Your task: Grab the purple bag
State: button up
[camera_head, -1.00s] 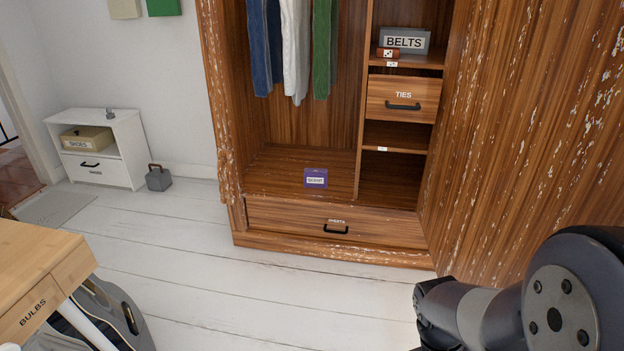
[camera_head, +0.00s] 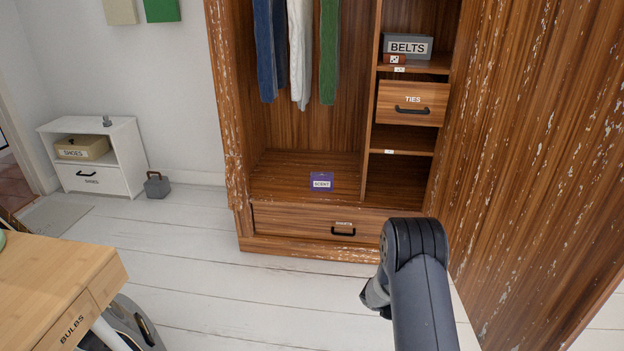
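The purple bag (camera_head: 321,177) is a small purple item with a white label. It stands on the wardrobe floor (camera_head: 280,185), near the front edge, above the lower drawer. My arm reaches in from the bottom right, and my gripper (camera_head: 374,297) shows only in part at its left side, below the wardrobe drawer in the picture. The gripper is apart from the bag. Its fingers are mostly hidden behind the arm, so I cannot see whether it is open.
Clothes (camera_head: 296,50) hang above the bag. Right of it are shelves with a BELTS box (camera_head: 407,47) and a TIES drawer (camera_head: 412,103). A wooden desk (camera_head: 50,290) is at lower left, a white cabinet (camera_head: 125,150) behind. White floor (camera_head: 230,300) before the wardrobe is clear.

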aim_at(322, 181)
jog(key=i+j+u, duration=0.2)
jog(key=i, duration=0.45)
jog(key=i+u, duration=0.2)
jog(key=i, duration=0.5)
jog(key=i+u, duration=0.25)
jog(key=i, duration=0.45)
jog(key=i+l+u, duration=0.2)
jog(key=i, duration=0.45)
